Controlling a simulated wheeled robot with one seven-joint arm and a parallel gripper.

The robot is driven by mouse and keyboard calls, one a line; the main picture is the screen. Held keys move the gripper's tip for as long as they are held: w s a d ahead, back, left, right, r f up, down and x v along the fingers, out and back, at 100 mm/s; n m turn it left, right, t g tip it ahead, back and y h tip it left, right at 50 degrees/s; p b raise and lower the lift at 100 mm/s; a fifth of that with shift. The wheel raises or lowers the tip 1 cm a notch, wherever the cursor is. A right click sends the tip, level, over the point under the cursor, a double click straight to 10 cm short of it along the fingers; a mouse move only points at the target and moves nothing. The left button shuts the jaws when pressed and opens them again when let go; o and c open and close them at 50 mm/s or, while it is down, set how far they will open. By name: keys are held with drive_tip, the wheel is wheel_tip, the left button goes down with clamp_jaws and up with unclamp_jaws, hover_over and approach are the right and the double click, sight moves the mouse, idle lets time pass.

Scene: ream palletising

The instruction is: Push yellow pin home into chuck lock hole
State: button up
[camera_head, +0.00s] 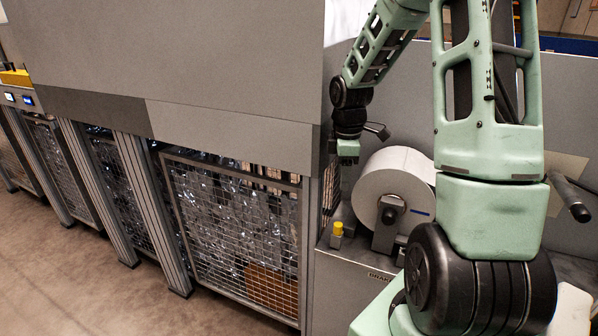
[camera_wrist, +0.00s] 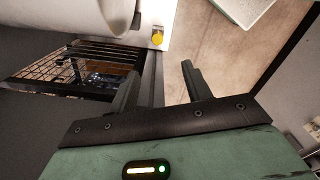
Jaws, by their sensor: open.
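The yellow pin (camera_head: 337,229) stands on the front left corner of the grey machine ledge in the head view, left of the white roll (camera_head: 400,178). The pin (camera_wrist: 157,38) also shows near the top of the wrist view, beyond my fingertips. My gripper (camera_wrist: 161,76) is open, with nothing between its two dark fingers. It does not touch the pin. In the head view my green gripper body hangs above and behind the pin. The dark chuck (camera_head: 388,215) sits at the roll's centre. I cannot make out the lock hole.
A grey cabinet (camera_head: 230,60) stands close on the left of my arm, above mesh cages (camera_head: 235,225). A dark handle bar (camera_head: 572,200) sticks out at the right. In the wrist view the roll (camera_wrist: 75,15) lies at upper left and open floor (camera_wrist: 205,45) at upper right.

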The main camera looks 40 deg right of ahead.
approach(338, 224)
wheel_tip(338, 224, down, 10)
drive_tip(key=shift+s+f+b, duration=0.1)
drive_tip(key=shift+f+b, duration=0.05)
drive_tip(key=shift+b, duration=0.3)
idle(0.3)
clamp_jaws()
drive_tip(key=shift+r, duration=0.2)
drive_tip(key=shift+r+p, duration=2.65)
drive_tip(key=shift+r, duration=0.05)
